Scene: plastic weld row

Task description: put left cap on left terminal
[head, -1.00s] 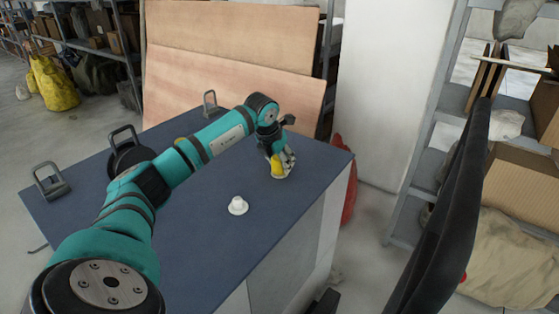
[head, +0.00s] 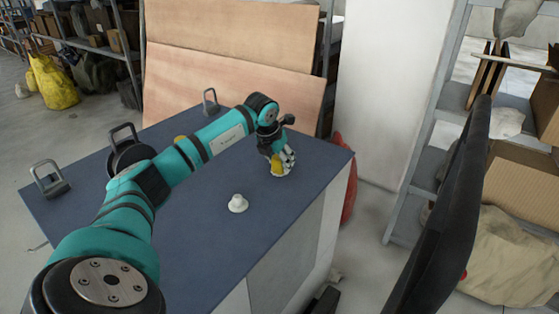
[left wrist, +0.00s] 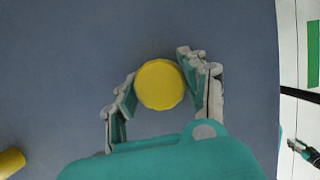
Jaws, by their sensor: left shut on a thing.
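My left gripper (head: 281,163) is shut on a yellow cap (head: 276,168) near the table's far right corner. In the left wrist view the round top of this cap (left wrist: 159,84) lies between the two fingers. A white rim shows just below the cap and fingers; it looks like a terminal's base, but the cap hides most of it and I cannot tell how well the cap is seated. A bare white terminal (head: 237,204) stands upright on the blue table, nearer and to the left. Another yellow cap (left wrist: 10,162) lies at the left wrist view's lower left edge.
The blue table (head: 205,240) is clear around the bare terminal. Metal handle-like brackets (head: 50,181) stand along its left and far edges. Wooden boards (head: 235,85) lean behind it. A shelf with boxes (head: 520,190) stands at the right.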

